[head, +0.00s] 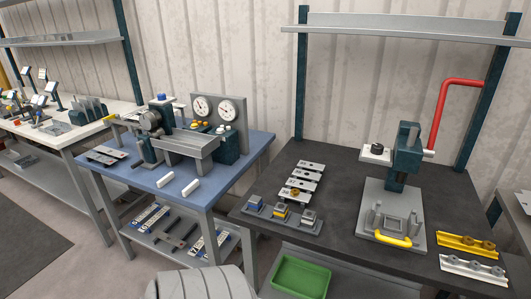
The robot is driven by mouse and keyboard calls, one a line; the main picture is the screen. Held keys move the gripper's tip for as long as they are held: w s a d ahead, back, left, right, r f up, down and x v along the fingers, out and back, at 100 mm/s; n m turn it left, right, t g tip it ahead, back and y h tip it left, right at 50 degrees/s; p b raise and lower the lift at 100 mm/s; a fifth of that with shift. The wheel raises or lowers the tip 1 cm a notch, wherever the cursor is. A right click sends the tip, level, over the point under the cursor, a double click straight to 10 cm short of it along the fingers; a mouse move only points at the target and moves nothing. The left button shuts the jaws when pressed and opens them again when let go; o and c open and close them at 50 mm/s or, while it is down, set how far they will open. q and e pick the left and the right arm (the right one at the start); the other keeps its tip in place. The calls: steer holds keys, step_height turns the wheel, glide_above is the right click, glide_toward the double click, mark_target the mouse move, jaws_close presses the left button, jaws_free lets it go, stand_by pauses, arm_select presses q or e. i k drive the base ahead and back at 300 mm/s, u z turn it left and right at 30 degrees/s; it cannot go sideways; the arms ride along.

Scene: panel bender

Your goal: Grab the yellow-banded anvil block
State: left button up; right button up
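The yellow-banded anvil block (280,213) sits in the middle of a row of three small blocks on a grey holder, near the front left edge of the dark bench (335,222). A blue-banded block (255,203) is to its left. A block with a pale top (308,218) is to its right. The yellow-banded block looks upright and apart from its neighbours. Neither of my grippers shows in the head view, and nothing is seen touching the block.
Flat metal plates (306,180) lie just behind the blocks. A press with a red lever (437,112) stands to the right, with yellow (470,245) and silver (472,268) rails beyond. A green tray (300,276) is below the bench. A blue-topped table (122,180) stands left.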

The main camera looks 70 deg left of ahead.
mark_target(280, 211)
steer(key=z, duration=0.1)
steer(key=k, duration=0.35)
steer(key=u, duration=0.9)
